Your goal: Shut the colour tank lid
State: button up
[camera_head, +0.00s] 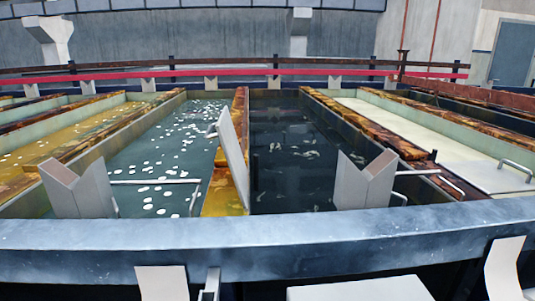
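A grey lid panel (234,158) stands raised, nearly upright and tilted slightly left, at the divider between two tanks. A small handle (212,130) sticks out on its left side. Right of the lid is a tank with dark, almost black liquid (290,155). Left of it is a tank with teal liquid (150,160) and pale floating flecks. The lid covers neither tank. I cannot tell from labels which one is the colour tank. My gripper is not in view, and nothing is seen touching the lid.
Grey V-notched supports stand left (78,190) and right (365,182) behind a thick grey front rail (270,242). A flat lid (492,178) with a handle lies over the pale tank at right. More brackets and a pale panel (360,290) sit below the rail.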

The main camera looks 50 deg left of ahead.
aim_at(225, 129)
jog(key=u, duration=1.55)
jog(key=k, duration=0.35)
jog(key=u, duration=0.4)
jog(key=i, duration=0.5)
